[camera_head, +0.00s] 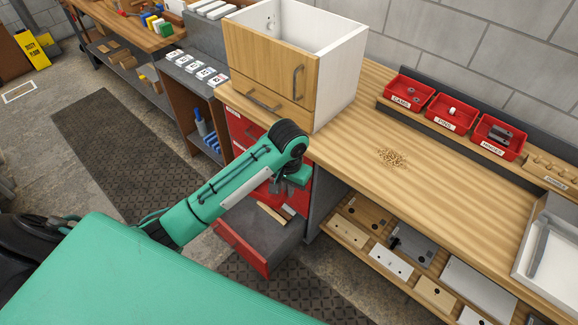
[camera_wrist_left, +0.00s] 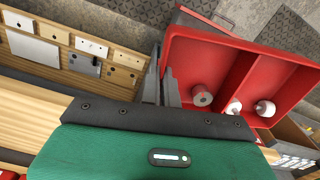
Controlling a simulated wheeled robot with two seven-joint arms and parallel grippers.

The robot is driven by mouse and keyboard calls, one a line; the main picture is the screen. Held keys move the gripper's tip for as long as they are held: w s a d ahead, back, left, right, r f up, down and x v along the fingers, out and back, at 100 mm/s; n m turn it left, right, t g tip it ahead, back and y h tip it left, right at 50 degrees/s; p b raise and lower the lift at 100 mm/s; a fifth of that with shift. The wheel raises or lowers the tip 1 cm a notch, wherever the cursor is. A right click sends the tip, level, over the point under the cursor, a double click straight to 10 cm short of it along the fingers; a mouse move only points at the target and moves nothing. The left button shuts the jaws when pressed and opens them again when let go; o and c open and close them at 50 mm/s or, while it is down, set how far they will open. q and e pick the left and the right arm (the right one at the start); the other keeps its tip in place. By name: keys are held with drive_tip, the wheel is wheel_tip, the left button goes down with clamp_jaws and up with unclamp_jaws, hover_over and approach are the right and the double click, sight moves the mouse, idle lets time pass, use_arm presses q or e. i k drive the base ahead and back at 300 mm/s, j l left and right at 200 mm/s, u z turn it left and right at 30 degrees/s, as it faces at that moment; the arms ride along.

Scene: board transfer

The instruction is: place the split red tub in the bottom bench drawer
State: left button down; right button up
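The split red tub (camera_wrist_left: 222,75) fills the right of the left wrist view. A divider runs down its middle, with a pale roll in one compartment and white round pieces in the other. My left gripper (camera_wrist_left: 166,88) is shut on the tub's left wall, one finger on each side. In the head view my left gripper (camera_head: 285,188) points down over the open bottom drawer (camera_head: 240,248), and the arm hides most of the tub. The drawer is pulled out, with pale wooden strips inside. My right gripper is not in view.
A wooden cabinet (camera_head: 266,60) with a white side stands on the bench (camera_head: 345,130) above the red drawers. Red labelled bins (camera_head: 450,113) line the back. A shelf with boards (camera_head: 390,262) lies right of the drawer. Some bench top is clear.

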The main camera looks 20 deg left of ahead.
sight(254, 230)
drive_tip(key=j+z, duration=0.15)
drive_tip(key=j, duration=0.7)
drive_tip(key=j+z, duration=0.15)
drive_tip(key=j, duration=0.7)
drive_tip(key=j+z, duration=0.15)
drive_tip(key=j, duration=0.7)
drive_tip(key=j+z, duration=0.15)
drive_tip(key=j, duration=0.7)
drive_tip(key=k, duration=0.05)
